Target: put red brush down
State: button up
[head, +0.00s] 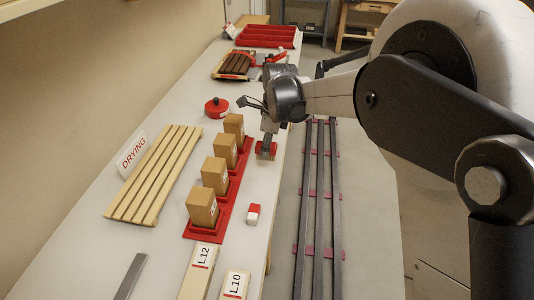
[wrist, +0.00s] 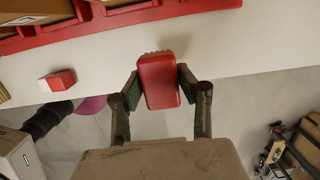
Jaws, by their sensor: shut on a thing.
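The red brush (wrist: 158,82) is between the two fingers of my gripper (wrist: 158,88) in the wrist view, with its pale bristles showing at the far edge. My gripper is shut on it. In the head view the red brush (head: 266,150) hangs under my gripper (head: 267,138), close to the right edge of the white bench (head: 262,190), beside the red tray of wooden blocks. Whether the bristles touch the bench top cannot be told.
Wooden blocks (head: 202,207) stand in a red tray (head: 226,205) left of the brush. A red-and-white block (head: 253,214) lies nearer. A slatted drying rack (head: 155,172), a red round container (head: 216,107) and boards marked L12 (head: 199,270) and L10 (head: 235,285) are also on the bench.

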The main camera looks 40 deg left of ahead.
jog(key=shift+a+f, duration=0.3)
jog(key=shift+a, duration=0.05)
jog(key=shift+f, duration=1.95)
jog(key=shift+f, duration=0.1)
jog(key=o, duration=1)
jog(key=r, duration=0.4)
jog(key=d+r, duration=0.1)
jog(key=r, duration=0.7)
jog(key=shift+w+d+r, duration=0.1)
jog(key=shift+w+d, duration=0.2)
jog(key=shift+d, duration=0.05)
